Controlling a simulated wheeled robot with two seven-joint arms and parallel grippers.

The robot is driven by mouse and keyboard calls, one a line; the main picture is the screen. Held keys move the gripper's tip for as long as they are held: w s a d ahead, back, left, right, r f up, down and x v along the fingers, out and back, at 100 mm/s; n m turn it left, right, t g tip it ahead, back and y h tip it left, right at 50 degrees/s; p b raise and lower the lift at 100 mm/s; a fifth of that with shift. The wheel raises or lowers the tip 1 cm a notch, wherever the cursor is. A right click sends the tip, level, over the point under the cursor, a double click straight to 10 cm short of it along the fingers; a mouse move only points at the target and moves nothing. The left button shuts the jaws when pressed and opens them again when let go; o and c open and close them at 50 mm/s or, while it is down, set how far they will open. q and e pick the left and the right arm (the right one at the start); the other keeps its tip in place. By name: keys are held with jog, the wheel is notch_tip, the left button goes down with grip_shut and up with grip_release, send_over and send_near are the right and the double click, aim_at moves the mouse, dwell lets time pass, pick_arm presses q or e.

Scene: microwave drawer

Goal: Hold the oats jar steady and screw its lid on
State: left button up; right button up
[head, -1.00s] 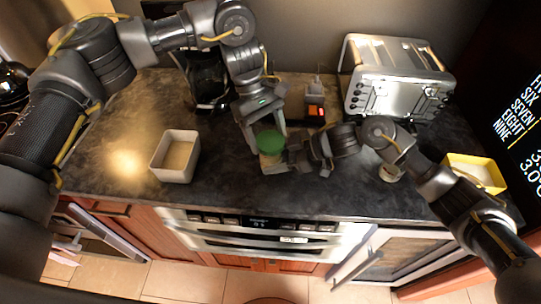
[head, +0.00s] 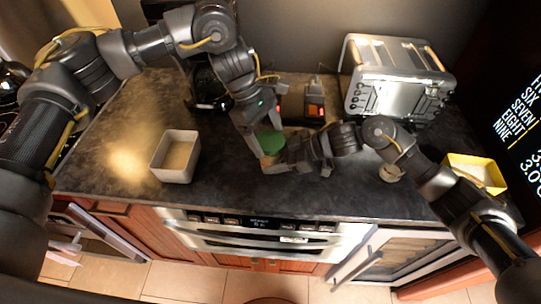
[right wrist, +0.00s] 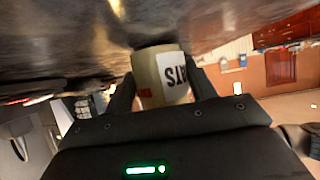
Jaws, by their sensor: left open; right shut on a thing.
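The oats jar (right wrist: 162,78) shows in the right wrist view as a pale jar whose label, partly visible, appears upside down. My right gripper (right wrist: 160,88) is shut around its sides, one finger on each side. In the head view the green lid (head: 271,142) is at the top of the jar; whether it is threaded on cannot be told. My left gripper (head: 264,131) is open over the lid from behind, its fingers around or just above the lid's edge; contact is unclear. My right gripper in the head view (head: 284,162) reaches in from the right, hiding most of the jar.
A pale square bin (head: 174,156) stands to the left on the dark counter (head: 225,180). A silver toaster oven (head: 398,80) stands at the back right, and a yellow-edged container (head: 474,172) at the right. A small device with an orange screen (head: 315,109) sits behind the grippers.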

pick_arm(q)
jog(key=n+t, duration=0.1)
jog(key=n, duration=0.2)
jog(key=shift+d, duration=0.1)
jog(key=shift+n+t, duration=0.5)
jog(key=shift+n, duration=0.6)
jog(key=shift+n+t, duration=0.4)
jog(key=shift+n, duration=0.4)
jog(key=n+t, duration=0.1)
jog(key=n, duration=0.2)
jog(key=c, duration=0.9)
jog(key=m, duration=0.2)
jog(key=m+g, duration=0.1)
jog(key=shift+w+a+m, duration=0.15)
jog(key=shift+a+m, duration=0.05)
jog(key=shift+m, duration=0.2)
jog(key=m+g, duration=0.1)
jog(key=m, duration=0.2)
jog(key=shift+g, duration=0.3)
jog(key=shift+d+m+g, duration=0.1)
jog(key=shift+m+g, duration=0.4)
jog(key=shift+m, duration=0.7)
